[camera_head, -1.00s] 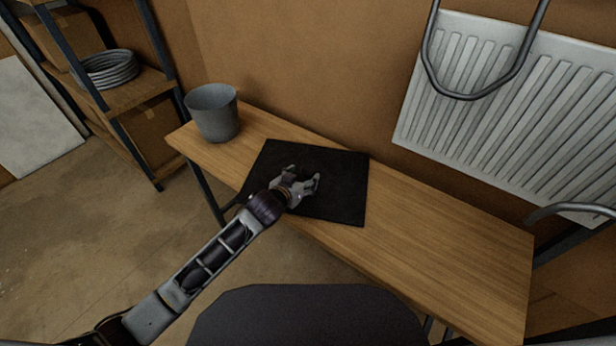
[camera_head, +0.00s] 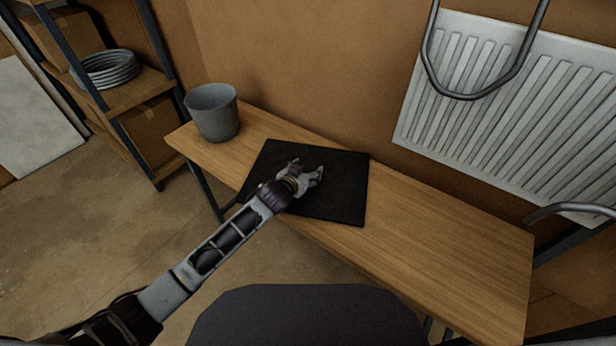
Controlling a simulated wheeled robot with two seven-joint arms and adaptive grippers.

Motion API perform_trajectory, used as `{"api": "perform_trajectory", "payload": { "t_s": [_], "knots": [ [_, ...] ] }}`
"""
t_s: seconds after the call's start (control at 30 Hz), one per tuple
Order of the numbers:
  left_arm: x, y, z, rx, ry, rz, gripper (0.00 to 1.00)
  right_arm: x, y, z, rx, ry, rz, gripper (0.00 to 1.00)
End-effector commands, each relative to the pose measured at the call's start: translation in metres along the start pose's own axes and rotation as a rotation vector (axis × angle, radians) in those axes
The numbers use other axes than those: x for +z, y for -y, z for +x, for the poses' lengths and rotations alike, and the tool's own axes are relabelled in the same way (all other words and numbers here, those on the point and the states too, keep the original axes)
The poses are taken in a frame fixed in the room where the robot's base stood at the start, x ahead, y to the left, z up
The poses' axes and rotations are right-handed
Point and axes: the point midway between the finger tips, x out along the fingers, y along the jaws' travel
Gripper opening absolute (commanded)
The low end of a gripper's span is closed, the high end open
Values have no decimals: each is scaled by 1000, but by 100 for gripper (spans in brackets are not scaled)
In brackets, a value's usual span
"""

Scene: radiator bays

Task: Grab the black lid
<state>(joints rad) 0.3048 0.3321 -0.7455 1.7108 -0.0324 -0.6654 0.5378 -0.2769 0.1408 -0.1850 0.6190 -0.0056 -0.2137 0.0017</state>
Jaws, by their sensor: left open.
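A flat black square (camera_head: 342,190) lies on the wooden bench; it looks like a mat, and no separate black lid can be made out on it. My left gripper (camera_head: 314,172) is over the middle of the black square, with its fingers apart and pointing to the right. I see nothing clear between the fingers, and I cannot tell how far above the surface they are. The gripper and forearm hide part of the square's left and front side. My right gripper is not in view.
A grey bucket (camera_head: 213,112) stands at the bench's left end. The wooden bench (camera_head: 450,255) is clear to the right of the black square. A white radiator (camera_head: 505,110) hangs on the wall, with bent metal tubes in front. A shelf with coiled hose (camera_head: 108,70) is at far left.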

Motion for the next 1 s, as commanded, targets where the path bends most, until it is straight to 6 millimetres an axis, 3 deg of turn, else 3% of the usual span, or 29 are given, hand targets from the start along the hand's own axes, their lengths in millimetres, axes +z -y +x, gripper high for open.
{"api": "perform_trajectory", "payload": {
  "t_s": [0.53, 1.0],
  "knots": [
    [0, 0, 3, 0, 0, 0, 66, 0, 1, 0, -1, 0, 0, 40],
    [0, 0, 3, 0, 0, 1, 7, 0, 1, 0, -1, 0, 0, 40]
  ]
}}
